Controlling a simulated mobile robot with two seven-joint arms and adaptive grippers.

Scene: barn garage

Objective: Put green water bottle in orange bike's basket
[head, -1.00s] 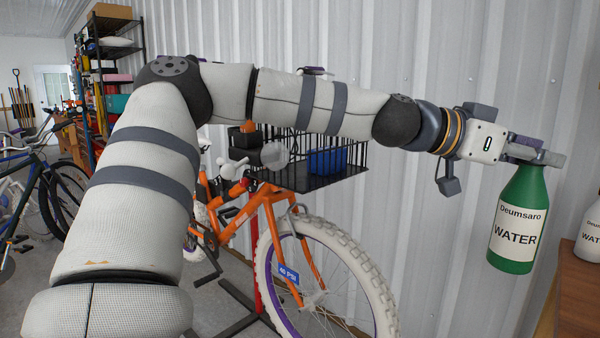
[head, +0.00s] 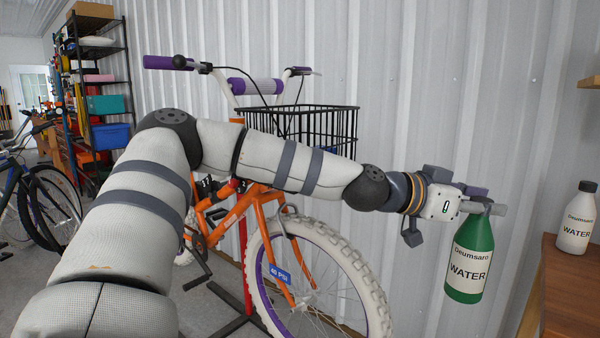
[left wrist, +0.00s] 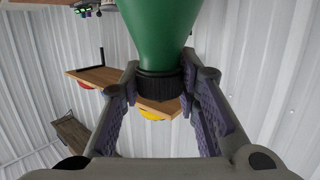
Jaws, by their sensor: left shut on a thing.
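The green water bottle (head: 470,261) hangs upright from my left gripper (head: 488,200), which is shut on its top. In the left wrist view the bottle (left wrist: 160,28) shows its dark cap (left wrist: 159,86) between the two fingers. The orange bike (head: 236,212) stands left of the bottle, partly behind my left arm. Its black wire basket (head: 330,125) is at the handlebar, left of and higher than the bottle. My arm hides the basket's lower part, and something blue shows faintly inside. My right gripper is not in view.
A white water bottle (head: 577,220) stands on a wooden table (head: 565,285) at the right. A corrugated wall (head: 420,80) is close behind the bike. Another bike (head: 45,195) and a shelf (head: 95,80) are at the left.

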